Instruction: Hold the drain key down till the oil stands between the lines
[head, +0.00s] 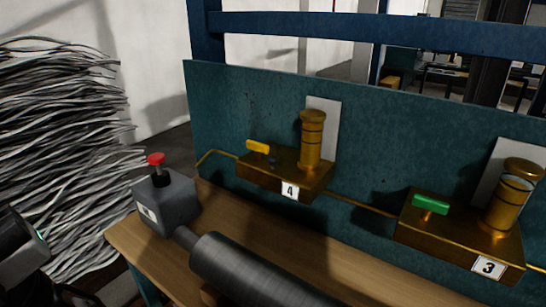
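A brass unit labelled 4 (285,178) is fixed to the green panel, with a yellow key (257,147) on its left and a capped brass cylinder (312,140) on its right. A second brass unit labelled 3 (460,240) sits at the right, with a green key (430,204) and a cylinder (507,205) showing a pale glass-like band under its cap. I cannot make out an oil level or lines on either cylinder. Which key is the drain key does not show. Dark parts at the lower left edge look like my arm; no gripper fingers show.
A grey box with a red knob (156,160) stands at the left end of the wooden bench (122,236). A dark roller (250,272) lies along the bench front. A brass pipe (362,205) joins the units.

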